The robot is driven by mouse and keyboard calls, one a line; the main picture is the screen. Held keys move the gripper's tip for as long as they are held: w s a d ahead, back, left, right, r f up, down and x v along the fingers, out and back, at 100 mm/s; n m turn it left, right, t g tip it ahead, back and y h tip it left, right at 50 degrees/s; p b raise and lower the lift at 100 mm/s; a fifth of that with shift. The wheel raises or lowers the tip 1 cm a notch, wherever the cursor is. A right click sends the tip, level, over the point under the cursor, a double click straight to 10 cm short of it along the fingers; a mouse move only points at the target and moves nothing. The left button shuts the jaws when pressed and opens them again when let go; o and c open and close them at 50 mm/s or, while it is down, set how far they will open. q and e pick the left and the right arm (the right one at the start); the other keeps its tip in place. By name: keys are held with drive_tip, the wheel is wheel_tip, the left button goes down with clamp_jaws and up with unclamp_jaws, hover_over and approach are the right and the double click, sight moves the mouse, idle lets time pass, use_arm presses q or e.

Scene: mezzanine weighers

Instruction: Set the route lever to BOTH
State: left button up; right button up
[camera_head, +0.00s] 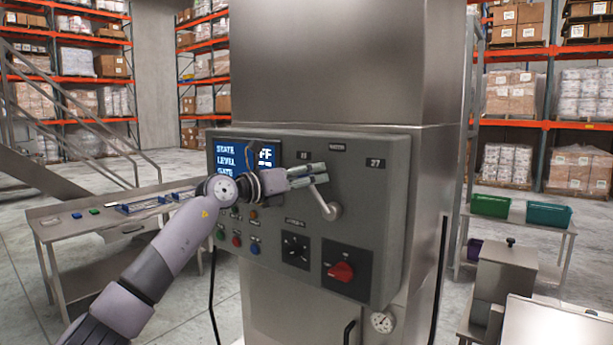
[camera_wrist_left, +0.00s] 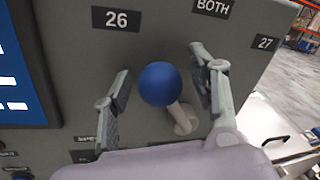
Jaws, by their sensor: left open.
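The route lever (camera_head: 326,203) is on the grey control panel (camera_head: 390,215), its shaft leaning up and left from its pivot, toward the 26 label (camera_head: 303,155). The BOTH label (camera_head: 337,147) is at the top, and the 27 label (camera_head: 375,162) is to the right. In the left wrist view the lever's blue ball knob (camera_wrist_left: 160,84) sits between the two fingers of my left gripper (camera_wrist_left: 162,92), with visible gaps on both sides. My left gripper (camera_head: 308,175) is open and hides the knob in the head view. My right gripper is not in view.
A blue screen (camera_head: 230,160) is left of the lever. A red rotary knob (camera_head: 341,271), a black dial (camera_head: 295,249) and several small buttons (camera_head: 237,240) are below. A steel table (camera_head: 60,235) stands at left. Green bins (camera_head: 491,206) are at right.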

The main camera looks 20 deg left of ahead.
use_arm(q)
drive_tip(key=shift+c, duration=0.6)
clamp_jaws()
